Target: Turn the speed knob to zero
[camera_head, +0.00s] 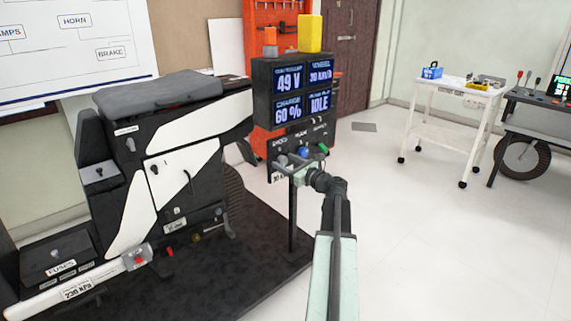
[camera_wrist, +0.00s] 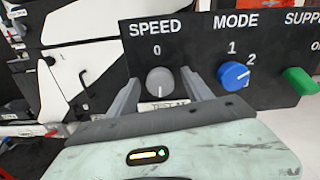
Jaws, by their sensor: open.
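The grey speed knob (camera_wrist: 159,83) is on a black panel under the label SPEED. A 0 is printed above the knob, and a white mark on its face points down, away from the 0. My gripper (camera_wrist: 160,77) is open, with one finger to the left of the knob and one to the right. I cannot tell whether either finger touches it. In the head view my gripper (camera_head: 288,160) is at the panel's lower left and hides much of the knob.
A blue MODE knob (camera_wrist: 234,75) sits close to the right finger, with a green knob (camera_wrist: 300,81) beyond it. A display (camera_head: 293,92) above the panel reads 49 V, 60 % and IDLE. A motorcycle-like rig (camera_head: 160,180) stands left.

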